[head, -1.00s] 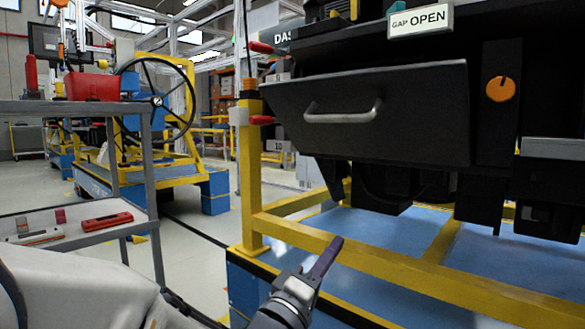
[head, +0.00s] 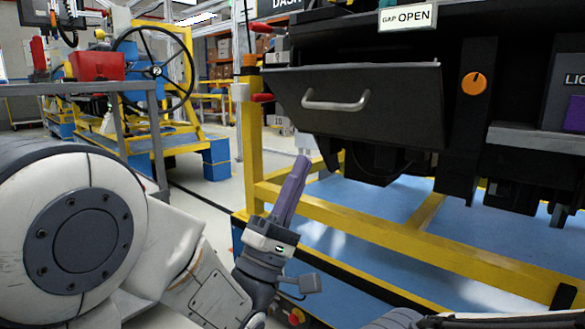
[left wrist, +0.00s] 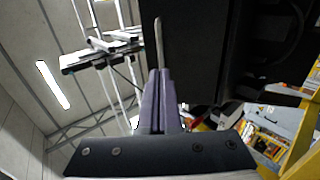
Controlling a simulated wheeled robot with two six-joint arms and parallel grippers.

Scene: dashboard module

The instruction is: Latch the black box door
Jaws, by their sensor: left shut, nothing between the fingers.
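The black box door (head: 400,105) is a dark panel with a silver bar handle (head: 336,104), below the dashboard in the head view. Its top edge stands out from the black housing, so it hangs ajar. A small sign (head: 407,17) above it reads "GAP OPEN". My left gripper (head: 303,160) is shut and empty, its purple fingers pointing up, below and left of the door and apart from it. In the left wrist view the shut fingers (left wrist: 160,76) point up, with a thin pale bar (left wrist: 158,40) beyond their tips and a dark panel (left wrist: 205,45) to the right. My right gripper is not in view.
An orange knob (head: 473,84) sits right of the door. A yellow frame (head: 350,227) runs below it over a blue platform. A yellow post (head: 251,150) stands left of the gripper. A grey shelf with a red bin (head: 97,65) is at the far left.

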